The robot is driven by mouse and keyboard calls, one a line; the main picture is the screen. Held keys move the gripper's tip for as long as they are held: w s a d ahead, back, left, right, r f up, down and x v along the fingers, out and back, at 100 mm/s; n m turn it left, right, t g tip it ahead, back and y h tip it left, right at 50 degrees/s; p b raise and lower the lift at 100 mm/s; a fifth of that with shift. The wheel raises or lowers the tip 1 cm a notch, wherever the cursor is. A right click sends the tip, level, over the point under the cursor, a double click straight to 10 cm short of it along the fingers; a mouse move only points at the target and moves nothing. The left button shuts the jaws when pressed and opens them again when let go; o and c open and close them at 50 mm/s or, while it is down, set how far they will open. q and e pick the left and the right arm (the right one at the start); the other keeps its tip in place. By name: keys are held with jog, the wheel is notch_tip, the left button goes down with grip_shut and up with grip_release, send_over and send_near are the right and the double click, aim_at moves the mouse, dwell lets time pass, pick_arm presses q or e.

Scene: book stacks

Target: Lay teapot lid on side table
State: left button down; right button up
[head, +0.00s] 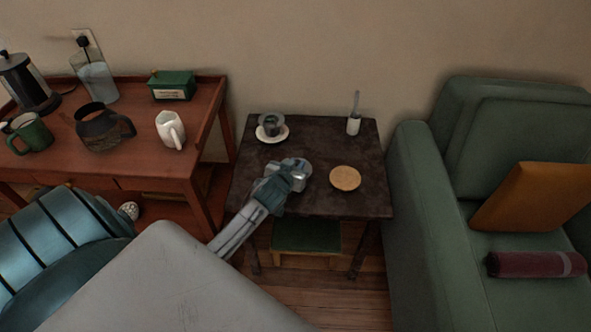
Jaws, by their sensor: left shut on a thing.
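My left gripper (296,174) is over the dark side table (345,207), left of the table's middle. It is shut on a small greyish thing, which I take to be the teapot lid; the fingers hide most of it. I cannot tell whether it touches the tabletop. A dark round pot (103,130) with an open top, likely the teapot, stands on the reddish wooden cabinet at left. My right gripper is not in view.
On the side table are a cup (270,124) on a white saucer (283,133), a white holder (353,125) and a round coaster (345,178). The tabletop's back middle is clear. A green armchair (420,190) stands close at right. A white mug (169,130) stands on the cabinet (205,113).

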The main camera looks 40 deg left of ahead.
pick_arm(q)
jog(key=shift+f, duration=1.1)
jog(key=c, duration=1.3)
grip_release()
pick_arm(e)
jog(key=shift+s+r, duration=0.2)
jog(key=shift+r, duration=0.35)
